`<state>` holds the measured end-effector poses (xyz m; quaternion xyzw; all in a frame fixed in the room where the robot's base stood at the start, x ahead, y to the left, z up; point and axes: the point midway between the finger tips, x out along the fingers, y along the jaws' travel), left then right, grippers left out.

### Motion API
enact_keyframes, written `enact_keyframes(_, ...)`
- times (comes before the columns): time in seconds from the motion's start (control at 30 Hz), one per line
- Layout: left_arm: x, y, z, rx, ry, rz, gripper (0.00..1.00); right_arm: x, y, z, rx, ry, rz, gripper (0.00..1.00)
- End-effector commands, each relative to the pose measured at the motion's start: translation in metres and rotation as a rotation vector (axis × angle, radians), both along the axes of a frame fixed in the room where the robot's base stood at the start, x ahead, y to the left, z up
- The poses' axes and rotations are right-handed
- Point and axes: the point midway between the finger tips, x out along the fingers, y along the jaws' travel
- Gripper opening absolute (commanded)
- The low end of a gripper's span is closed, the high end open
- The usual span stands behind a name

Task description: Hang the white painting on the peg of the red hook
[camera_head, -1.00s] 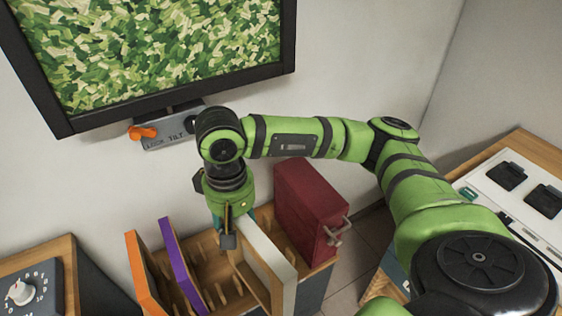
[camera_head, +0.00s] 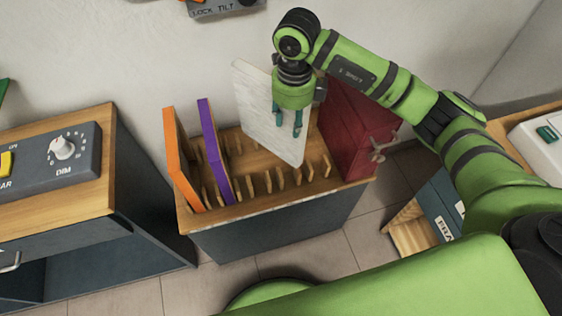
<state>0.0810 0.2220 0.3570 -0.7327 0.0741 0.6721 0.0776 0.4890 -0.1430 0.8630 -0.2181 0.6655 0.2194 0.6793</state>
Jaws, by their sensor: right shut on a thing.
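The white painting (camera_head: 258,95) is a flat pale panel, tilted, over the wooden slotted rack. My right gripper (camera_head: 287,122) is at the panel's upper right part, its teal fingers shut on it. The panel's lower corner reaches down close to the rack's slots; I cannot tell whether it touches them. The gripper and wrist cover part of its right side. My left gripper is out of view.
An orange panel (camera_head: 182,160) and a purple panel (camera_head: 215,155) stand in the left of the rack (camera_head: 262,205). A cabinet with a dimmer box (camera_head: 55,158) is at the left. Floor shows between.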

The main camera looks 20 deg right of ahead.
Motion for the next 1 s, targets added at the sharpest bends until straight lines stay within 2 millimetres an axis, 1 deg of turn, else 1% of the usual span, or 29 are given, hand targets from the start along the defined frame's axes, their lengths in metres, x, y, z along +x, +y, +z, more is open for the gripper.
enact_keyframes(0.03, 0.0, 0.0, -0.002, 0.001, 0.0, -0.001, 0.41, 0.003, 0.003, -0.006, 0.003, 0.005, -0.119, 0.0)
enact_keyframes(0.1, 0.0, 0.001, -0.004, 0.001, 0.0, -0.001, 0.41, 0.006, 0.005, -0.011, 0.003, 0.01, -0.272, 0.0)
enact_keyframes(0.2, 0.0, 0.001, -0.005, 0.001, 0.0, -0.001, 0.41, 0.009, 0.007, -0.017, 0.001, 0.016, -0.438, 0.0)
enact_keyframes(0.3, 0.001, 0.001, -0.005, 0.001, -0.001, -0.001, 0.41, 0.01, 0.007, -0.021, -0.001, 0.019, -0.542, 0.0)
enact_keyframes(0.43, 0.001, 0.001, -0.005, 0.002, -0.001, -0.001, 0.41, 0.011, 0.008, -0.022, -0.001, 0.019, -0.595, 0.0)
enact_keyframes(0.67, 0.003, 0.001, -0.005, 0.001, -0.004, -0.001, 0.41, 0.011, 0.008, -0.022, -0.001, 0.019, -0.598, 0.0)
enact_keyframes(0.73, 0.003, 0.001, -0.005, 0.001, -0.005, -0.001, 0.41, 0.011, 0.008, -0.025, -0.002, 0.02, -0.597, 0.0)
enact_keyframes(0.77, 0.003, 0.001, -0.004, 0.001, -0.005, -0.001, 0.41, 0.011, 0.008, -0.028, -0.003, 0.022, -0.597, 0.0)
enact_keyframes(0.9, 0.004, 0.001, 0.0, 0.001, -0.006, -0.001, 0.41, 0.01, 0.008, -0.051, -0.003, 0.025, -0.597, 0.0)
enact_keyframes(1.0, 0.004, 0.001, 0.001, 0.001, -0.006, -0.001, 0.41, 0.011, 0.008, -0.065, -0.002, 0.022, -0.597, 0.0)
